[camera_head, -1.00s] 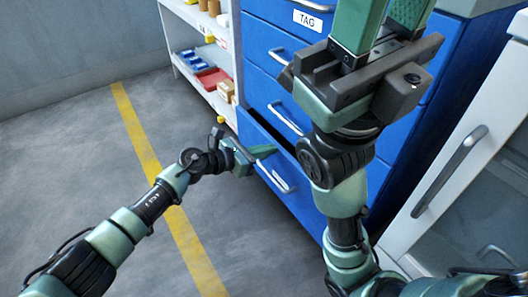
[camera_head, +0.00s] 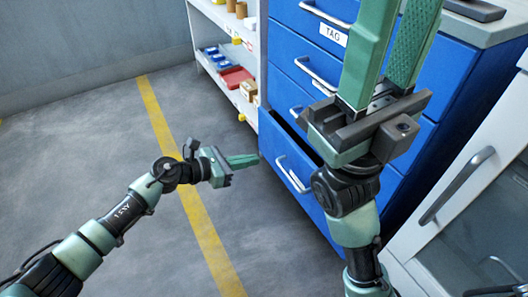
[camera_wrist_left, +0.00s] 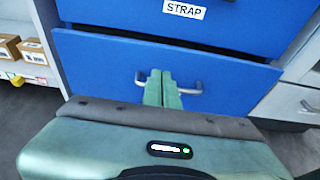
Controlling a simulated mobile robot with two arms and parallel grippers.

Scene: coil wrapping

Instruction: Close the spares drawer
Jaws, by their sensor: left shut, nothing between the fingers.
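The lowest drawer visible in the blue cabinet stands partly open in the head view; its front (camera_head: 305,197) has a silver bar handle (camera_head: 292,176), and a dark gap shows above it. No readable label shows on it, so I cannot confirm it is the spares drawer. My left gripper (camera_head: 256,160) is shut and empty, left of the drawer front and apart from it. In the left wrist view its fingers (camera_wrist_left: 161,88) point at the drawer front (camera_wrist_left: 100,70) and overlap the handle (camera_wrist_left: 188,88). My right gripper (camera_head: 397,45) is open and empty, fingers upward before the cabinet.
A drawer above is labelled STRAP (camera_wrist_left: 184,10); another is labelled TAG (camera_head: 333,35). A white shelf (camera_head: 230,85) with boxes and a red tray (camera_head: 236,77) stands left of the cabinet. A white cabinet (camera_head: 440,225) with a long handle is at right. The floor at left is clear.

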